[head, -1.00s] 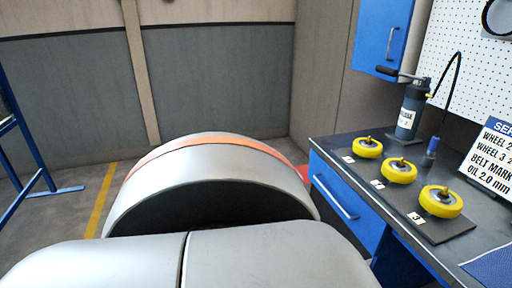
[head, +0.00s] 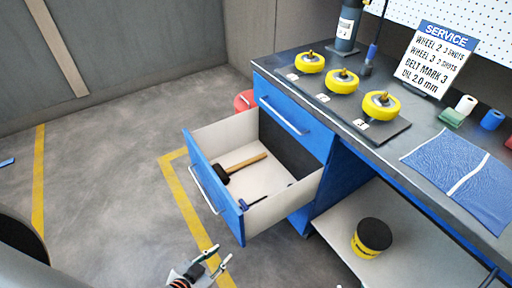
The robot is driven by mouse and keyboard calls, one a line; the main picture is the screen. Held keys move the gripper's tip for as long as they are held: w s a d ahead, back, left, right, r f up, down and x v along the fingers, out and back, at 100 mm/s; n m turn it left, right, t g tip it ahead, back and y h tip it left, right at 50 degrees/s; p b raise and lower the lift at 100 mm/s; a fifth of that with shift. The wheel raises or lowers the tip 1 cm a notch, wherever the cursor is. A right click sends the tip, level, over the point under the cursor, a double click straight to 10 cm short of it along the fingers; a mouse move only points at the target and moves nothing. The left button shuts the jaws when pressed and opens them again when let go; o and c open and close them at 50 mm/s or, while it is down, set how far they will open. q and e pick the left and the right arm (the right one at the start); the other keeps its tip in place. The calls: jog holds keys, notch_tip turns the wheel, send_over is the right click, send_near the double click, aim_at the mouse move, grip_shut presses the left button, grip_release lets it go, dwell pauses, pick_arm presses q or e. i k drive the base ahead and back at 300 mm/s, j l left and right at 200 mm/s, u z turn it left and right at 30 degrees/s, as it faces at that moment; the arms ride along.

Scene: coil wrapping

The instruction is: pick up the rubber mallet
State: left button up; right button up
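The rubber mallet (head: 246,163) lies in the open drawer (head: 286,205) of the blue workbench. Its dark head (head: 222,174) is near the drawer's front panel, and its wooden handle points back and to the right. My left gripper (head: 221,257) is at the bottom edge of the head view, in front of and below the drawer. Its two fingers are apart with nothing visible between them. It is clear of the mallet. My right gripper is not in view.
A blue-handled tool (head: 252,204) lies in the drawer near its right wall. The drawer walls stand around the mallet. The benchtop holds yellow wheels (head: 342,80), a service sign (head: 436,57) and a blue cloth (head: 463,180). A black-and-yellow tub (head: 371,238) stands on the lower shelf.

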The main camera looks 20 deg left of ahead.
aim_at(222, 174)
jog(key=u, duration=1.4)
jog(key=i+j+u, duration=0.2)
jog(key=i+u, duration=0.6)
jog(key=i, duration=1.4)
jog(key=i+j+z, duration=0.1)
jog(key=i+z, duration=0.3)
jog(key=i+j+z, duration=0.25)
jog(key=i+z, duration=0.2)
jog(key=z, duration=1.6)
